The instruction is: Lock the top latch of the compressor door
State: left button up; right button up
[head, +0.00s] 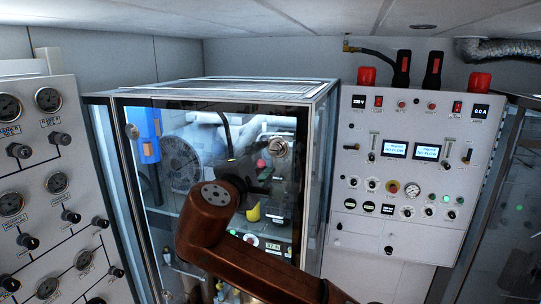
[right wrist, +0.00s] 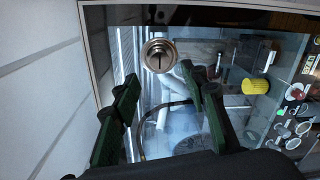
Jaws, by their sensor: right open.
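The compressor door (head: 190,107) is a clear glass panel on the cabinet and looks shut. The top latch (head: 277,146) is a round metal disc near the door's upper right corner. In the right wrist view the latch (right wrist: 159,54) shows as a metal disc with a dark line across it, running nearly up and down in that picture. My right gripper (head: 262,178) is in front of the glass, just below and left of the latch. In the right wrist view its green fingers (right wrist: 160,78) are apart and empty, with the latch just beyond the gap between their tips. My left gripper is out of view.
A gauge panel (head: 35,150) stands at the left. A control panel (head: 405,235) with screens, red lamps and knobs stands right of the cabinet. Behind the glass are a fan (head: 182,160) and a yellow cylinder (right wrist: 255,87). A pale wall (right wrist: 40,70) lies beside the door frame.

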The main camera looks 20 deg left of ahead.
jog(key=s, duration=0.5)
jog(key=shift+s+a+r, duration=0.1)
jog(key=shift+r, duration=0.05)
